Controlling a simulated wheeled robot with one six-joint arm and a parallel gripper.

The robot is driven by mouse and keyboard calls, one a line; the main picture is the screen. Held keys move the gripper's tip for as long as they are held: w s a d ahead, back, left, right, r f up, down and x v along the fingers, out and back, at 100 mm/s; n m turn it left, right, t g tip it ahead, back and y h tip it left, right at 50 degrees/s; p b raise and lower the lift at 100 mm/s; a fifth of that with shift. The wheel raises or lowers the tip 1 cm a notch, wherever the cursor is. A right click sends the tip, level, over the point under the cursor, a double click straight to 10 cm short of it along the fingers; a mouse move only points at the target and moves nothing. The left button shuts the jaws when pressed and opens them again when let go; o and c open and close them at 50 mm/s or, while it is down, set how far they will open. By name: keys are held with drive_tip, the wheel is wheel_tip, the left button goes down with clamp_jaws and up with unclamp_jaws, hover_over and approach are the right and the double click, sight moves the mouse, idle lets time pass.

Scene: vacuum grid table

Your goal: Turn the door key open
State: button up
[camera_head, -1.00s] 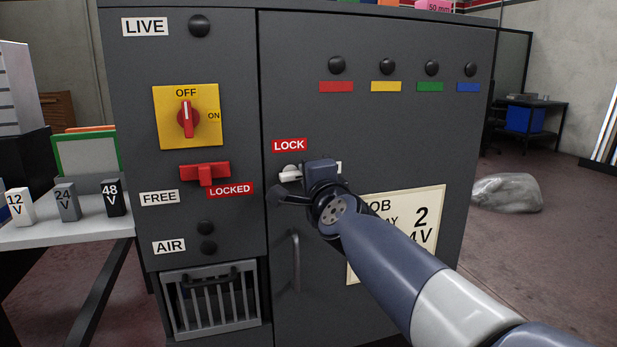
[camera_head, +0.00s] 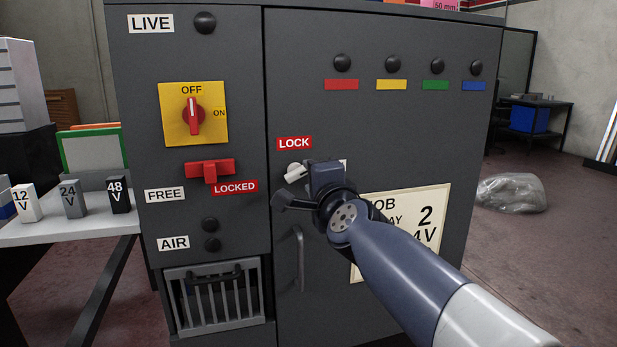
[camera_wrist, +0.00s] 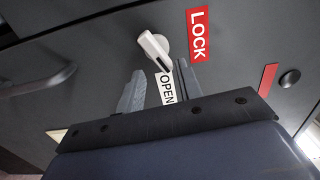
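The door key (camera_head: 295,172) is a small white handle on a round boss, below the red LOCK label (camera_head: 293,143) on the grey cabinet door. It sits tilted in the head view. In the wrist view the key (camera_wrist: 155,48) lies slanted, one end close to the white OPEN label (camera_wrist: 167,88). My gripper (camera_wrist: 162,72) has its two grey fingers spread apart, with the OPEN label showing between them. The key is just beyond the fingertips, and I see no grip on it. In the head view my gripper (camera_head: 303,187) is right beside the key and hides most of the OPEN label.
A door handle (camera_head: 298,258) is below the key. A job sign (camera_head: 432,205) is partly behind my arm. Left of the door are a yellow OFF/ON switch (camera_head: 215,90), a red latch (camera_head: 210,170) and a grille (camera_head: 215,298). The floor right of the cabinet is mostly clear.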

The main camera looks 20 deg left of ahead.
drive_tip(key=v, duration=0.8)
drive_tip(key=shift+s+p, duration=0.3)
drive_tip(key=shift+p, duration=0.15)
